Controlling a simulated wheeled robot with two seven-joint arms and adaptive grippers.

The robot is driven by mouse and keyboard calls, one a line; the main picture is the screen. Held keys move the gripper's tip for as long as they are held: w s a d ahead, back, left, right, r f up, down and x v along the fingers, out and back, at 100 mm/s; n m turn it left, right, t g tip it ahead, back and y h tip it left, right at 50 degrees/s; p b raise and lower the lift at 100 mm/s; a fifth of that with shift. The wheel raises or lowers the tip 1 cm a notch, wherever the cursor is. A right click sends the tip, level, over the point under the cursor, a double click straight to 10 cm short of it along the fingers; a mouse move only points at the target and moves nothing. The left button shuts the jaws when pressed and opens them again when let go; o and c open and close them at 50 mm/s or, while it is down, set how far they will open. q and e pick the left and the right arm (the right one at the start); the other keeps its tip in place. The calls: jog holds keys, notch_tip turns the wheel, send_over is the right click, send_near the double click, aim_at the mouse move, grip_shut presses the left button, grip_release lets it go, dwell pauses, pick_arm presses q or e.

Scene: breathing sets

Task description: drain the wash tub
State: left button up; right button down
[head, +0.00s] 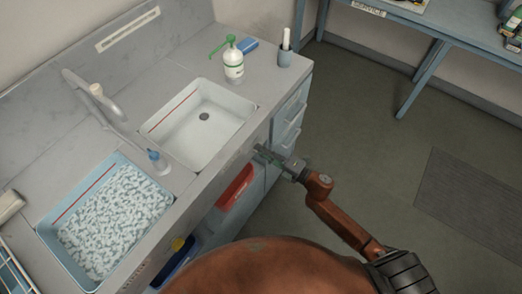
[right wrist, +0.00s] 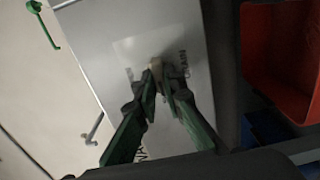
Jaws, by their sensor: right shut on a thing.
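The left tub (head: 72,203) in the head view is full of white suds, with a red line along its inner wall. The right basin (head: 186,138) looks empty, and its dark drain hole (head: 204,117) shows. My right gripper (head: 262,154) is at the counter's front, below the right basin. In the right wrist view my right gripper (right wrist: 159,88) is shut on a small pale lever (right wrist: 156,66) on a grey panel (right wrist: 120,25). Dark lettering, partly hidden, is printed beside it and seems to read DRAIN. My left gripper is not in view.
A tap (head: 97,91) stands behind the basins. A soap bottle (head: 233,66), blue sponge (head: 250,43) and brush holder (head: 285,57) stand at the back right. A small bottle (head: 158,161) stands between the basins. A red bin (head: 236,187) is below the counter.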

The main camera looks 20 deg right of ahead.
jog(key=shift+f, duration=0.15)
jog(key=c, duration=2)
grip_release()
jog(key=v, duration=1.2)
